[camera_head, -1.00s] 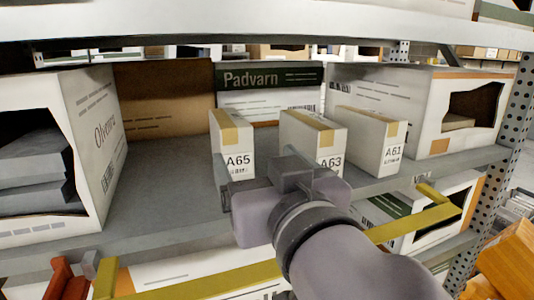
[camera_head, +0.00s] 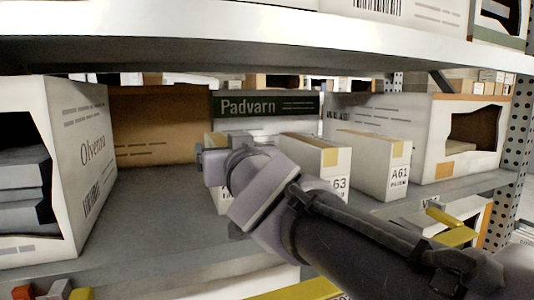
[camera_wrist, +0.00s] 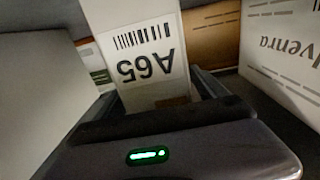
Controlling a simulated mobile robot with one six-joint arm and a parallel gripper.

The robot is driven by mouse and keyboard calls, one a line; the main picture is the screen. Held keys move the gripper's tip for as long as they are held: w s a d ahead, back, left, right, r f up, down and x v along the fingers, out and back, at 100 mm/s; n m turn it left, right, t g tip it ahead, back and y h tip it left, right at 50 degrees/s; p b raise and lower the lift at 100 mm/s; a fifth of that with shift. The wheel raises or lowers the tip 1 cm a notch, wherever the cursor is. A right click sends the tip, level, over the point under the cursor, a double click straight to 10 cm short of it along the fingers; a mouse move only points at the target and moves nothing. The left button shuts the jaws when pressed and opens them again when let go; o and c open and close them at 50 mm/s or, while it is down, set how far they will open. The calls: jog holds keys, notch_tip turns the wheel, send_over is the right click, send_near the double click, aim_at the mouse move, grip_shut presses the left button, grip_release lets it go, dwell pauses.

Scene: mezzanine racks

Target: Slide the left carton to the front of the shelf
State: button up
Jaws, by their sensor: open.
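The left carton, a narrow white box labelled A65 (camera_wrist: 138,30), fills the middle of the wrist view, its label upside down there. In the head view the left carton (camera_head: 221,203) is mostly hidden behind my gripper (camera_head: 217,190). In the wrist view my gripper (camera_wrist: 158,92) is open, with one finger on each side of the carton's front. I cannot tell whether the fingers touch it. The carton stands upright on the grey shelf (camera_head: 150,215).
Carton A63 (camera_head: 310,157) stands close to the right, partly behind my arm, with carton A61 (camera_head: 372,168) beyond it. A large Olvenra box (camera_head: 85,150) stands at the left. A Padvarn box (camera_head: 265,105) and a brown box (camera_head: 160,125) are behind. A white beam (camera_head: 250,35) runs above.

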jog(key=shift+w+a, duration=0.3)
jog(key=shift+w, duration=0.35)
jog(key=shift+s, duration=0.1)
